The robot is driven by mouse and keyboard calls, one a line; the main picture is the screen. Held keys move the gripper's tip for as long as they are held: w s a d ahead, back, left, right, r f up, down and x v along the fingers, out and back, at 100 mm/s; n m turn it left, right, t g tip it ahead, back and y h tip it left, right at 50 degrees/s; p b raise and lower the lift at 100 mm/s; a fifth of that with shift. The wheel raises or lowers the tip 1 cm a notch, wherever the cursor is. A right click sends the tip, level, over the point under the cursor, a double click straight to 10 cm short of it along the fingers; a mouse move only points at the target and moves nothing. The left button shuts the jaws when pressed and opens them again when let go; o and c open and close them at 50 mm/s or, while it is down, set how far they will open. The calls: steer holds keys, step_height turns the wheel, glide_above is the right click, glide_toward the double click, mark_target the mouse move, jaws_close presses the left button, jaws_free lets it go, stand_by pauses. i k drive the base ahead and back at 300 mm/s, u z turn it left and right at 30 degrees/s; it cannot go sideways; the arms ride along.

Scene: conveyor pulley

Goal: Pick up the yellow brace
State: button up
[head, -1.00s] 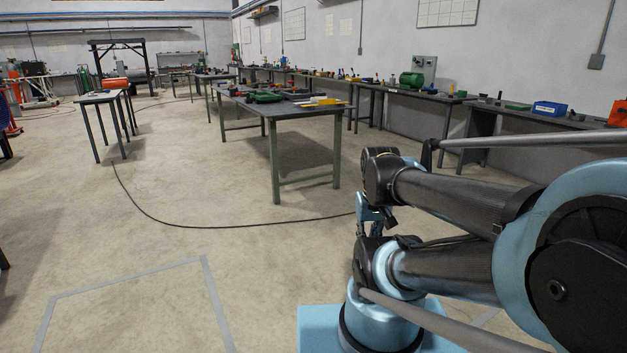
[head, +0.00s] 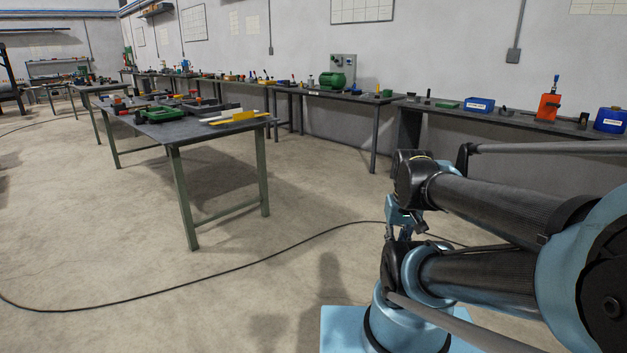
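A long yellow piece (head: 237,118), which looks like the yellow brace, lies on the near right corner of the grey-topped work table (head: 188,134). A pale, flat piece lies close beside it; I cannot tell whether they touch. My arm is folded at the right of the head view, well apart from the table. My gripper (head: 408,222) seems to be the small dark and light-blue part at the folded arm's left end. It is partly hidden, and its fingers are too small to read.
Green parts (head: 168,113) lie on the same table. A black cable (head: 240,267) crosses the floor. The floor before the table is mostly clear.

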mark_target(249, 114)
steer(key=z, duration=0.05)
steer(key=i, duration=1.4)
steer(key=u, duration=0.25)
steer(key=i, duration=1.35)
steer(key=u, duration=0.55)
steer(key=i, duration=0.95)
steer(key=u, duration=0.35)
